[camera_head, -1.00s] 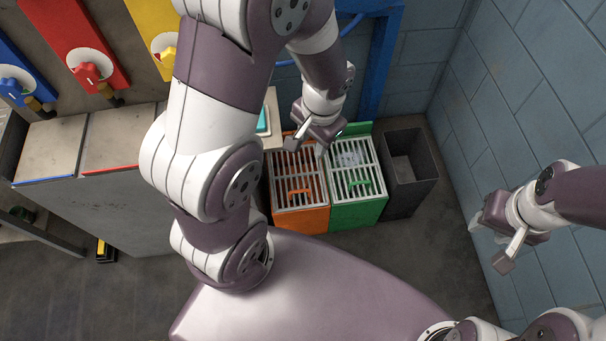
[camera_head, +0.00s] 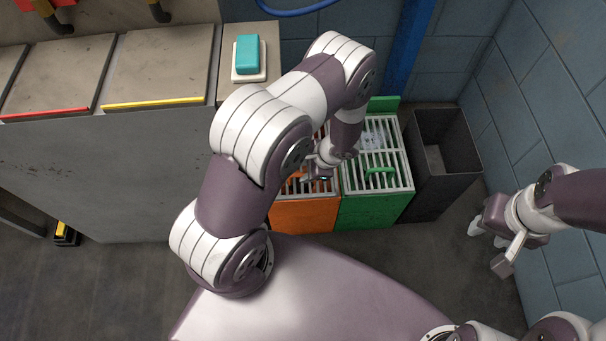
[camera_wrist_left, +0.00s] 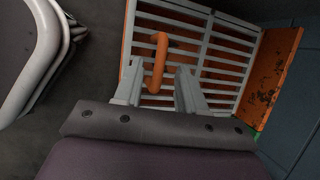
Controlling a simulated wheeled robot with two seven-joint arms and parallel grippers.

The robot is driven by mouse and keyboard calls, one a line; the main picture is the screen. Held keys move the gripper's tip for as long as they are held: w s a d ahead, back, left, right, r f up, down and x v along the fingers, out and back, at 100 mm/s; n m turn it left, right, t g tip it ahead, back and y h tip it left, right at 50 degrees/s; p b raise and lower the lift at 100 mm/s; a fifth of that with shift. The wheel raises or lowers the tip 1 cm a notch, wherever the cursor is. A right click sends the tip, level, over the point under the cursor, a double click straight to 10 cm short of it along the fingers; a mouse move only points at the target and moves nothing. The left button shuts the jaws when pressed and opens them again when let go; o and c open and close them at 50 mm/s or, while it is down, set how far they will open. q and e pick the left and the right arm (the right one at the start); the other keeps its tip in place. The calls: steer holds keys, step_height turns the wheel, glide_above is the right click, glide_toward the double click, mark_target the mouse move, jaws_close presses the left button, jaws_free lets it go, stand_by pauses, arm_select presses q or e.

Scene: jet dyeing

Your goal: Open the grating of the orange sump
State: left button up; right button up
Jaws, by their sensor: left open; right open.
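The orange sump (camera_head: 303,216) stands on the floor beside the green one, its slatted grating (camera_wrist_left: 215,62) lying flat over it. My arm hides much of the grating in the head view. An orange handle (camera_wrist_left: 159,62) rises from the grating in the left wrist view. My left gripper (camera_head: 312,172) is over this sump. Its two open fingers in the left wrist view (camera_wrist_left: 158,84) lie one on each side of the handle's near part; I cannot tell whether they touch it. My right gripper (camera_head: 488,246) is open and empty, near the right wall.
The green sump (camera_head: 370,208) with its own grating and green handle (camera_head: 379,172) adjoins on the right. A dark open bin (camera_head: 439,180) stands beyond it. A grey counter (camera_head: 150,175) is on the left, with a teal block (camera_head: 247,52) on a white dish.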

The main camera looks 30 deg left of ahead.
arm_select(q)
steer(key=shift+x, duration=1.05)
jaws_close()
steer(key=shift+r, duration=0.15)
